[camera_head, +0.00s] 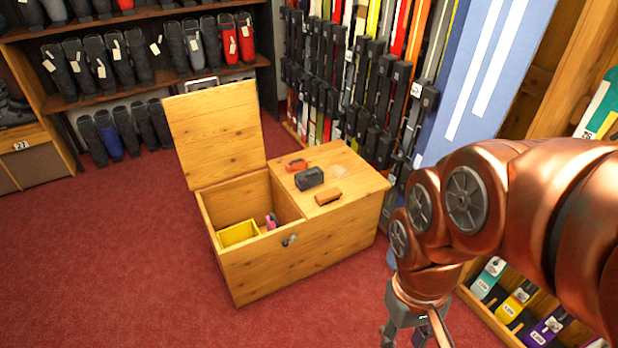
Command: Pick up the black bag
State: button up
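The black bag (310,178) is a small dark boxy pouch. It sits on the closed right part of the top of a wooden bench chest (330,245), between a small orange-red item (296,165) and a brown block-like item (328,197). My gripper (414,334) hangs at the bottom edge of the picture, to the right of and nearer than the chest, well apart from the bag. Its fingertips are cut off by the picture edge, so its opening and anything between the fingers cannot be seen.
The chest's left lid (217,135) stands open over a compartment holding a yellow box (238,233) and a small pink item (271,221). Skis (395,70) line the back, boots (128,60) fill shelves at left. Red carpet (110,250) is clear at left.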

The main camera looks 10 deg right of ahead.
aim_at(307, 179)
jog(key=u, duration=0.4)
jog(key=i, duration=0.45)
jog(key=u, duration=0.5)
jog(key=i, duration=1.2)
jog(key=z, duration=0.65)
